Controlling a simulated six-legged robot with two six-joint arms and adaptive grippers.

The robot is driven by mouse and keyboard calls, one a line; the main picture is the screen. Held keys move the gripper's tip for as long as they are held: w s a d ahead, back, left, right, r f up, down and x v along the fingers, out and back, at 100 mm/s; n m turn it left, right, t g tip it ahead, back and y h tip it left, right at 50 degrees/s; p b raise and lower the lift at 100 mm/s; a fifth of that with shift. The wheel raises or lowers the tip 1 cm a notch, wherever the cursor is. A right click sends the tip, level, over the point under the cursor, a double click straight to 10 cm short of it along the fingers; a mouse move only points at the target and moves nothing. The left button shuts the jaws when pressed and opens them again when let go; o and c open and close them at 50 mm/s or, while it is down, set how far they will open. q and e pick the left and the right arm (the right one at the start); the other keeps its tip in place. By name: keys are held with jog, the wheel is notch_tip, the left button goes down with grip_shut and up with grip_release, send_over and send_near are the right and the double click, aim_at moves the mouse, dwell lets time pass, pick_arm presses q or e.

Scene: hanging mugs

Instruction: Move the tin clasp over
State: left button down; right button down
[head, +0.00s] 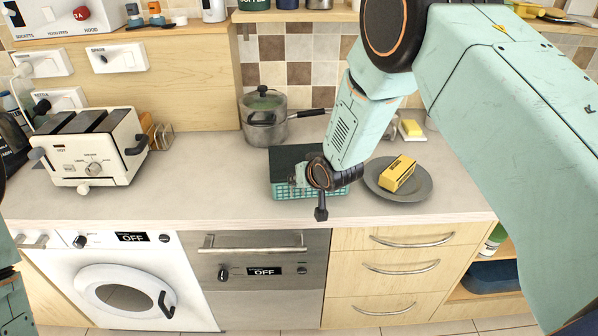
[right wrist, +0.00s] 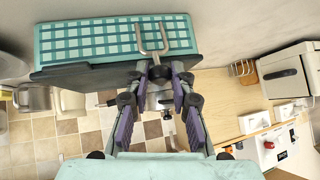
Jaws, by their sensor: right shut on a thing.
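A teal checkered tin (head: 296,192) stands on the counter below my right arm, with a dark flat panel (head: 290,158) at its back. The right wrist view shows the tin's checkered side (right wrist: 85,42) close up. A U-shaped metal clasp (right wrist: 152,42) lies across it. My right gripper (right wrist: 160,78) is at the clasp's dark base, with its fingertips shut on the clasp. In the head view the right gripper (head: 304,178) is low over the tin, hiding part of it and of the clasp. Only links of my left arm show at the left edge; its gripper is out of view.
A grey plate (head: 422,187) with a yellow block (head: 398,173) is close on the tin's right. A metal pot (head: 265,128) stands behind the tin, its handle pointing right. A cream toaster (head: 92,150) is at left. The counter between toaster and tin is clear.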

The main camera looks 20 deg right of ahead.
jog(key=shift+w+g+p, duration=0.15)
jog(key=shift+g+p, duration=0.45)
jog(key=shift+f, duration=0.1)
jog(key=c, duration=1.6)
grip_release()
jog(key=o, duration=0.5)
jog(key=shift+w+d, duration=0.1)
jog(key=shift+c, duration=0.2)
jog(key=v, duration=1.2)
jog(key=shift+d, duration=0.1)
